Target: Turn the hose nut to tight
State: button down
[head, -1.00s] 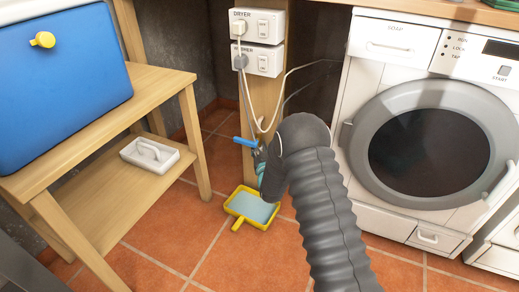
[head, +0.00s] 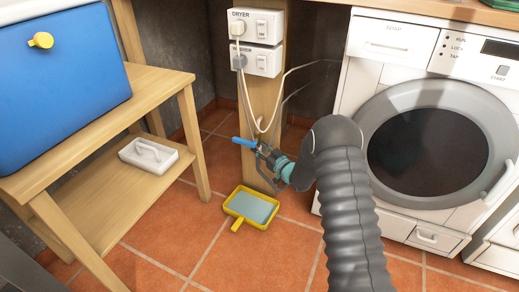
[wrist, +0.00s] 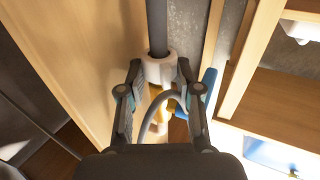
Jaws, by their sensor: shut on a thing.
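In the wrist view, the hose nut (wrist: 158,68) is a pale collar around a grey pipe or hose (wrist: 156,25). My gripper (wrist: 160,69) has one finger on each side of it and is shut on it. Behind it is a brass-coloured tap body (wrist: 160,115), partly hidden by a curved grey tube. The tap's blue lever (wrist: 208,88) is just to the right of the right finger. In the head view, the blue lever (head: 244,143) sticks out left at the wooden post, and my gripper (head: 268,163) is beside it. The nut is too small to make out there.
A yellow tray (head: 236,223) with pale blue content is on the tiled floor below the tap. A wooden shelf stand (head: 165,85) with a blue box (head: 60,90) is on the left. A washing machine (head: 345,110) is on the right. Cables hang from switch boxes (head: 256,61).

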jog(key=shift+w+d+n+g+y, duration=0.1)
jog(key=shift+n+g+y, duration=1)
jog(key=shift+g+y, duration=0.15)
jog(key=c, duration=0.8)
grip_release()
jog(key=shift+d, duration=0.15)
jog(key=v, duration=0.7)
jog(key=shift+s+d, duration=0.25)
